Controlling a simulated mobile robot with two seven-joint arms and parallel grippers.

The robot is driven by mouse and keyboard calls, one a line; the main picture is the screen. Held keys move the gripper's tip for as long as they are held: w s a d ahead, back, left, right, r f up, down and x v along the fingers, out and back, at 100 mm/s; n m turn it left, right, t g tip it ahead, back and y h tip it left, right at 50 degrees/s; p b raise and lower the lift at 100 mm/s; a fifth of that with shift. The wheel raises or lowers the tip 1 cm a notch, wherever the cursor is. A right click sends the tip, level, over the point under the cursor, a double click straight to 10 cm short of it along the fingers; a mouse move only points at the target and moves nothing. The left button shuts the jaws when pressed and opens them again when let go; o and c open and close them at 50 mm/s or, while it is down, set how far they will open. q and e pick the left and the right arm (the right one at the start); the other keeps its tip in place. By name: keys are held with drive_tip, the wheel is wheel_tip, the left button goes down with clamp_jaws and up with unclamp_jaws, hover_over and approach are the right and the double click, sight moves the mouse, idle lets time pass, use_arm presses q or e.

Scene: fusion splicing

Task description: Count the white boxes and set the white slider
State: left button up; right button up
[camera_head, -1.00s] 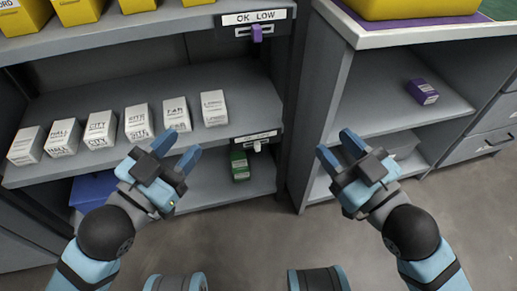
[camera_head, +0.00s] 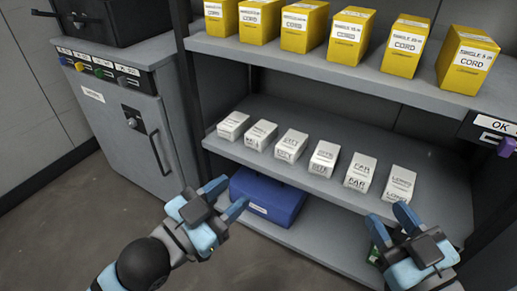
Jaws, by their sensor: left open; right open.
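Several white boxes with printed labels stand in a row on the middle shelf (camera_head: 262,108); the leftmost white box (camera_head: 233,125) and the rightmost white box (camera_head: 399,185) both show. The white slider is not visible now; only part of an "OK" label plate (camera_head: 497,126) with a purple slider (camera_head: 507,147) shows at the right edge, on the upper shelf. My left gripper (camera_head: 226,194) is open and empty, in front of the lower shelf. My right gripper (camera_head: 392,229) is open and empty, below the rightmost white boxes, covering part of the shelf edge.
Several yellow cord boxes (camera_head: 363,40) stand on the upper shelf. A blue bin (camera_head: 266,198) sits on the lower shelf. A grey cabinet (camera_head: 130,115) with coloured knobs and a black box (camera_head: 105,18) on top stands at left. Floor at lower left is clear.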

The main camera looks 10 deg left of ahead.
use_arm(q)
drive_tip(key=shift+w+a+r, duration=0.2)
drive_tip(key=shift+r, duration=0.15)
use_arm(e)
drive_tip(key=shift+s+a+f, duration=0.15)
drive_tip(key=shift+a+f, duration=0.05)
drive_tip(key=shift+a, duration=0.05)
use_arm(q)
drive_tip(key=shift+s+f, duration=0.15)
drive_tip(key=shift+f, duration=0.2)
use_arm(e)
drive_tip(key=shift+w+r, duration=0.2)
drive_tip(key=shift+r, duration=0.05)
use_arm(q)
drive_tip(key=shift+r, duration=0.4)
use_arm(e)
drive_tip(key=shift+s+f, duration=0.1)
drive_tip(key=shift+f, duration=0.2)
use_arm(q)
drive_tip(key=shift+f, duration=0.35)
use_arm(e)
drive_tip(key=shift+r, duration=0.1)
drive_tip(key=shift+r, duration=0.15)
use_arm(q)
drive_tip(key=shift+r, duration=0.3)
